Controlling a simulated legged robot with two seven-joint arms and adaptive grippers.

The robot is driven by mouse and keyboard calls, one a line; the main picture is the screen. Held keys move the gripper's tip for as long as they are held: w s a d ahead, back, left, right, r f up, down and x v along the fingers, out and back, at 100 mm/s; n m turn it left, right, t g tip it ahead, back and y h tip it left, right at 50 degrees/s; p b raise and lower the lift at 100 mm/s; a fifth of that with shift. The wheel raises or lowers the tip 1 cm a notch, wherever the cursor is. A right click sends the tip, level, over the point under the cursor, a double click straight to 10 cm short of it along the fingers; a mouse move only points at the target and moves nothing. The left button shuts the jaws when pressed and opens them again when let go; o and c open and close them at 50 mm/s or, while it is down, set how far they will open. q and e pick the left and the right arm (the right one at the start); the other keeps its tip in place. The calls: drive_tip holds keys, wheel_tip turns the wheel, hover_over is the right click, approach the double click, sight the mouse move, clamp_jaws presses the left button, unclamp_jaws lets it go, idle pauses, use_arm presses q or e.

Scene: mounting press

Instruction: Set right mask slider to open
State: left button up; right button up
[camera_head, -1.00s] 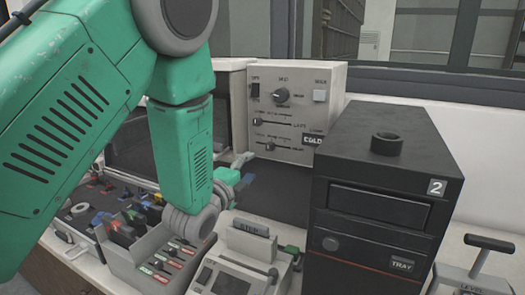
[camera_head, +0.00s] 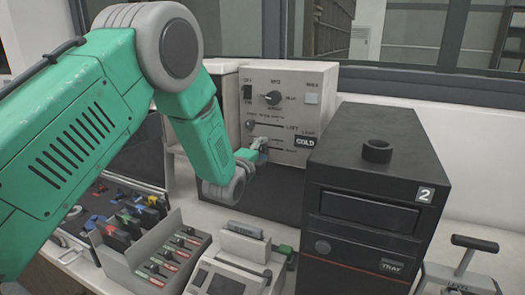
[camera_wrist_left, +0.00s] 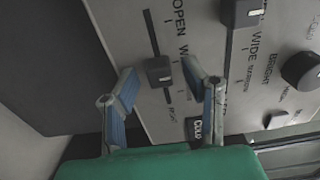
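A light grey control panel (camera_head: 300,125) stands upright at the back. Its lower slider, labelled RIGHT, is largely covered by my left gripper (camera_head: 258,147) in the head view. In the left wrist view the slider's dark knob (camera_wrist_left: 159,72) sits on a slot (camera_wrist_left: 150,30), with OPEN printed beside the slot's upper part. The knob is nearer the slot's lower part. My left gripper (camera_wrist_left: 163,88) is open, its two blue-padded fingers apart on either side of the knob; I see no clear contact. The right gripper is not in view.
The upper slider's knob (camera_head: 250,125) and a round dial (camera_head: 273,98) are close by on the panel. A black unit marked 2 (camera_head: 375,185) stands to the right. A grey device (camera_head: 235,265) and a compartment tray (camera_head: 135,262) lie in front.

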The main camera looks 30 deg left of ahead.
use_arm(q)
drive_tip(key=shift+a, duration=0.15)
drive_tip(key=shift+a+f, duration=0.1)
drive_tip(key=shift+c, duration=0.4)
clamp_jaws()
drive_tip(key=a, duration=0.4)
drive_tip(key=shift+s+a+f+b, duration=0.1)
drive_tip(key=shift+s+a+b, duration=0.1)
drive_tip(key=shift+b, duration=0.2)
drive_tip(key=shift+o, duration=0.4)
unclamp_jaws()
